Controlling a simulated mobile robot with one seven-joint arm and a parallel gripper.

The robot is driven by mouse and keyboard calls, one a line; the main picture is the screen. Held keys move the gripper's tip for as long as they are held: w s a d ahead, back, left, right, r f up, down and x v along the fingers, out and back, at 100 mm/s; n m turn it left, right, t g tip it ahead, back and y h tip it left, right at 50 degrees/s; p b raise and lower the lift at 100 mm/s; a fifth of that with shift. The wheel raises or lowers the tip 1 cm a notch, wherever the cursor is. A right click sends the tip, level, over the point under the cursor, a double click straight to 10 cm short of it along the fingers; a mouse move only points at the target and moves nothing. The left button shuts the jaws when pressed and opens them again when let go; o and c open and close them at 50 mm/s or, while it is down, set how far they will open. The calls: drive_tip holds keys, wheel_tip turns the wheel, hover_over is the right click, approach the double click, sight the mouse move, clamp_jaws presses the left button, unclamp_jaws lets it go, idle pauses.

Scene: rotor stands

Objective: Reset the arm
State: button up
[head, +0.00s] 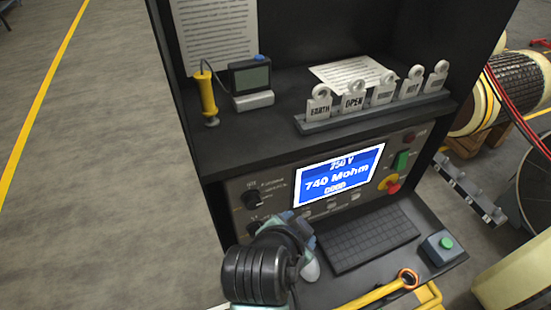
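My arm's black ribbed end reaches into the bottom of the head view, over the left part of a dark console (390,272). My gripper (304,236) is just in front of the console panel, left of the keyboard (365,240). Its fingers are small and partly hidden by the wrist, so I cannot tell whether they are open or shut. I see no object clearly held. The lit blue screen (338,177) above it reads 250 V and 740 Mohm.
A shelf above the screen holds a yellow-handled probe (207,95), a small meter (250,80) and a rack of labelled tags (375,112). Open floor (95,170) lies left.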

drive_tip(key=w+a+r+n+t, duration=0.1)
drive_tip(key=w+r+n+t, duration=0.15)
drive_tip(key=r, duration=0.65)
drive_tip(key=w+a+r+n+t+y, duration=0.15)
drive_tip(key=r+t, duration=0.25)
drive_tip(key=r, duration=0.4)
drive_tip(key=w+r+n+t, duration=0.1)
drive_tip(key=w+r+t, duration=0.2)
drive_tip(key=r, duration=0.6)
drive_tip(key=s+a+r+n+t+y, duration=0.1)
drive_tip(key=s+r+t, duration=0.4)
drive_tip(key=r, duration=0.7)
drive_tip(key=s+a+r+n+t+y, duration=0.1)
drive_tip(key=s+r+n+t, duration=0.3)
drive_tip(key=r, duration=0.9)
drive_tip(key=s+t, duration=0.1)
drive_tip(key=s, duration=0.1)
drive_tip(key=shift+s+a+r+n, duration=0.2)
drive_tip(key=shift+s+n, duration=0.1)
drive_tip(key=shift+s, duration=0.1)
